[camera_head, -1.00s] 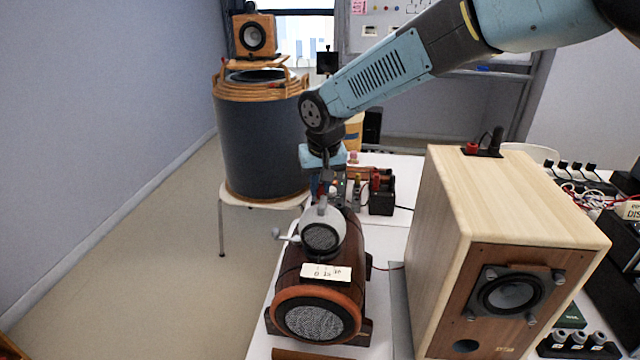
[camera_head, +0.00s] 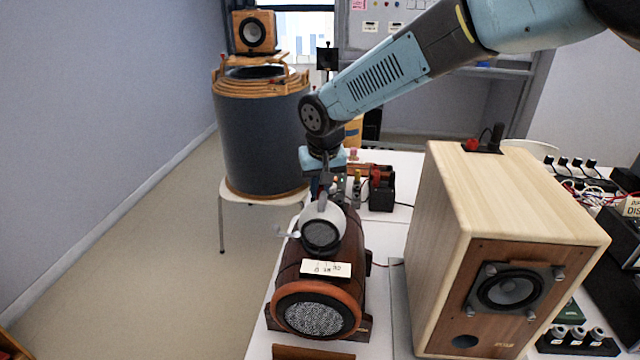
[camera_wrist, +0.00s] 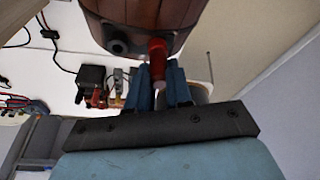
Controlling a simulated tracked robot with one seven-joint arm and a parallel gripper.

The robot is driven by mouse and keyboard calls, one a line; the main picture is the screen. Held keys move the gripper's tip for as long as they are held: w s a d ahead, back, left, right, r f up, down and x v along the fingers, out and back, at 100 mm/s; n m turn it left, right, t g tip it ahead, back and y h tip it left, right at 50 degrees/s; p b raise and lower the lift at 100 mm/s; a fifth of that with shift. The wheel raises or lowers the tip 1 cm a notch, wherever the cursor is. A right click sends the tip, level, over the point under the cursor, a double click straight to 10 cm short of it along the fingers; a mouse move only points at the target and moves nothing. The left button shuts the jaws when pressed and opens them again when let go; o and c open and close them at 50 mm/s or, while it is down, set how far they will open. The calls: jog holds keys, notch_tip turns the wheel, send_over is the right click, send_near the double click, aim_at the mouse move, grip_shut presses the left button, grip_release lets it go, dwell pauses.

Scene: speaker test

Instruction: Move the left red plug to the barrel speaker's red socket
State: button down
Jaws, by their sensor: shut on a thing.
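The barrel speaker (camera_head: 290,270) is a dark wooden barrel with an orange front rim, lying on its side on the white table. In the wrist view its back end (camera_wrist: 140,15) fills the top, with a dark round socket (camera_wrist: 117,46) at left. A red plug (camera_wrist: 157,58) points at the barrel's lower edge beside that socket. My gripper (camera_wrist: 158,84) is shut on the plug, with a blue finger on each side of it. The plug's far end meets the barrel in the picture; I cannot tell how deep it sits. In the head view my gripper is mostly hidden behind the small round speaker (camera_head: 321,236).
A large wooden box speaker (camera_head: 450,240) stands close to the right of the barrel. Behind the barrel are a black box (camera_head: 382,194) with red parts and other small connectors. A big dark drum (camera_head: 262,140) stands on a white stool at left. Cables lie at far right.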

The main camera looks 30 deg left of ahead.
jog(key=shift+f, duration=0.2)
jog(key=c, duration=1)
grip_release()
jog(key=shift+o, duration=0.2)
jog(key=shift+r, duration=0.1)
jog(key=shift+r, duration=3.7)
